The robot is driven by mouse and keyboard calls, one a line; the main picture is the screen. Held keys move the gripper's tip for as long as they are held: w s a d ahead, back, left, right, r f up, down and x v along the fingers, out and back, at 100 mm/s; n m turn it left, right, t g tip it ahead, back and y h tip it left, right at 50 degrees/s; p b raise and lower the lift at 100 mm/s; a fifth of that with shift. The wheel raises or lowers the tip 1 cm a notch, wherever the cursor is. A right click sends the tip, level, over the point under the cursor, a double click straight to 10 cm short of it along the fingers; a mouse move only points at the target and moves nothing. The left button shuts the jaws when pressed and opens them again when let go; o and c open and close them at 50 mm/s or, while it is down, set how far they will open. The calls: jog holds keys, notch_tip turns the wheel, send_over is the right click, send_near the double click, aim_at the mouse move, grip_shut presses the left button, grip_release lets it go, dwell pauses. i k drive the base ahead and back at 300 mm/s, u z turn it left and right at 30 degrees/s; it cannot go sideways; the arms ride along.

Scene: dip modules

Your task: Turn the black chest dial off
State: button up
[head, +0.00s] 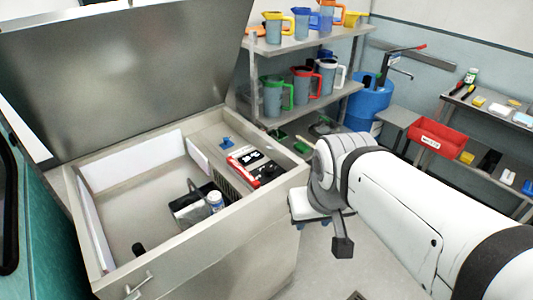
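The chest (200,255) stands at the left with its metal lid (130,75) raised. No dial can be made out for certain on its visible faces. A small black piece (138,249) shows inside, near the front left wall; I cannot tell whether it is the dial. My white arm reaches in from the right. The dark grey end part, my gripper (342,246), hangs beside the chest's right side, apart from it. Its fingers are not clear, so I cannot tell whether it is open or shut.
Inside the chest are a red, white and black package (256,166), a white-lidded jar (215,201) and a dark basket. Behind stands a shelf (300,42) with several jugs. A blue barrel (370,100) and a red bin (438,138) are at the right.

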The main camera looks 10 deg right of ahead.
aim_at(269, 169)
jog(key=u, duration=0.2)
jog(key=k, duration=0.25)
jog(key=z, duration=0.5)
jog(key=i, duration=1.1)
jog(key=u, duration=0.55)
